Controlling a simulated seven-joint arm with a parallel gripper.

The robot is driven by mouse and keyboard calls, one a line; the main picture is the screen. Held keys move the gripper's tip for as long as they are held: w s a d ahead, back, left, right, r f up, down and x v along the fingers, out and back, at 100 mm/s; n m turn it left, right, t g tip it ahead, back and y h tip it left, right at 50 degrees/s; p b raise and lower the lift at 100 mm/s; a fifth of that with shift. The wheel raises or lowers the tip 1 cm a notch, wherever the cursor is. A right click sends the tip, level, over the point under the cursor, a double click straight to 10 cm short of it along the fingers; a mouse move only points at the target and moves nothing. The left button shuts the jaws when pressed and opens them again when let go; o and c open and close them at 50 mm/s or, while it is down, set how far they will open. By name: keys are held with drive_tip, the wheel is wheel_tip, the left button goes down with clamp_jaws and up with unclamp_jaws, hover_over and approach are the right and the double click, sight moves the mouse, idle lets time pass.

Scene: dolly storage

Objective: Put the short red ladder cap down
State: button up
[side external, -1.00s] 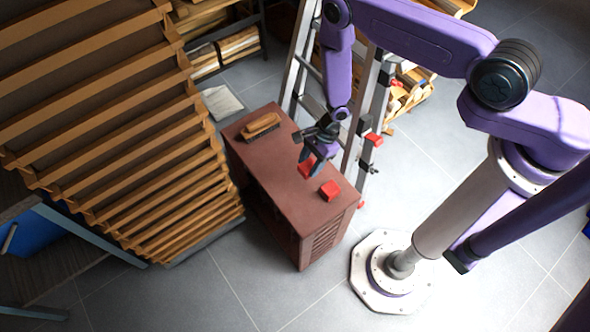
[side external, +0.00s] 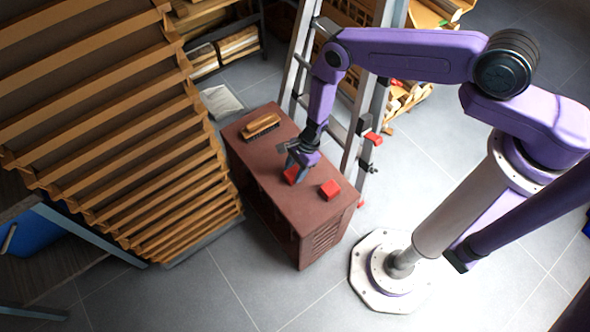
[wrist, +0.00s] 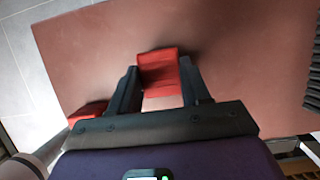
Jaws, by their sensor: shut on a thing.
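My gripper (side external: 296,168) is shut on a red ladder cap (side external: 290,176), low over the top of the brown-red cabinet (side external: 270,183). In the wrist view the held cap (wrist: 158,68) sits between the two dark fingers and sticks out past their tips. I cannot tell whether its underside touches the cabinet top. A second red cap (side external: 330,189) stands on the cabinet top to the right of the held one, apart from it. It also shows in the wrist view (wrist: 88,112), at the lower left, partly hidden by my gripper.
A brush with a wooden back (side external: 262,126) lies at the far end of the cabinet top. A metal ladder (side external: 352,150) with red caps at its feet stands behind the cabinet. Wooden slatted racks (side external: 120,130) fill the left.

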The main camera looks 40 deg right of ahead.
drive_tip(key=shift+f, duration=0.3)
drive_tip(key=shift+f, duration=0.15)
drive_tip(key=o, duration=1.2)
drive_tip(key=shift+v, duration=0.85)
drive_tip(key=v, duration=1)
drive_tip(key=shift+d+r, duration=0.1)
drive_tip(key=shift+r, duration=0.2)
drive_tip(key=shift+r, duration=0.1)
